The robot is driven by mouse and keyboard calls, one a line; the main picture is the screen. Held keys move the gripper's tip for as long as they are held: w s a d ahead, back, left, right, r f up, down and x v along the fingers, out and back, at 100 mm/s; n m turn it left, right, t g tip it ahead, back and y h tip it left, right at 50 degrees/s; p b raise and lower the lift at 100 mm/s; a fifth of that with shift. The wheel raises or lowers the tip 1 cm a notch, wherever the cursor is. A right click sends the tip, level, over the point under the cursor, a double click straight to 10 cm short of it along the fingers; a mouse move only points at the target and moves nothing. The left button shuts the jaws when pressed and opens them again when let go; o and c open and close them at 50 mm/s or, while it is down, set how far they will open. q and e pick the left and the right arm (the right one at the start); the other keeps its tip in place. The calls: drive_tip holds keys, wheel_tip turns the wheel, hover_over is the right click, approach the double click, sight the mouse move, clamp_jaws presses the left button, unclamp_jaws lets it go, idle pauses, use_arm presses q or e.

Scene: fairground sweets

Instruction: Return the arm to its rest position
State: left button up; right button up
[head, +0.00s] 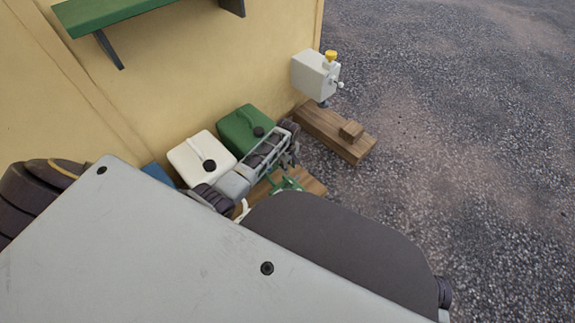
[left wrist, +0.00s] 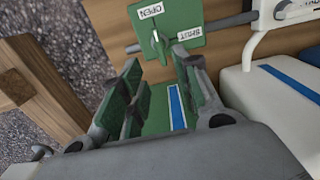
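My left gripper (head: 287,183) is low beside the yellow wall in the head view, past the canisters, at the end of my arm. In the left wrist view its green-padded fingers (left wrist: 157,72) stand apart, and I see nothing clamped between them. Just beyond the fingertips is a green plate (left wrist: 185,24) with labels reading OPEN and SHUT and a small pale pointer. A green surface with a blue stripe (left wrist: 177,108) shows between the fingers; I cannot tell what it belongs to. My right gripper is not in view.
A white canister (head: 190,160) and a green canister (head: 237,128) stand against the yellow wall (head: 170,90). A grey box with a yellow knob (head: 312,74) stands by a wooden plank (head: 325,135). A green shelf (head: 110,14) is above. Open gravel (head: 460,130) lies right.

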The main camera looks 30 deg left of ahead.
use_arm(q)
drive_tip(key=shift+r, duration=0.1)
idle(0.7)
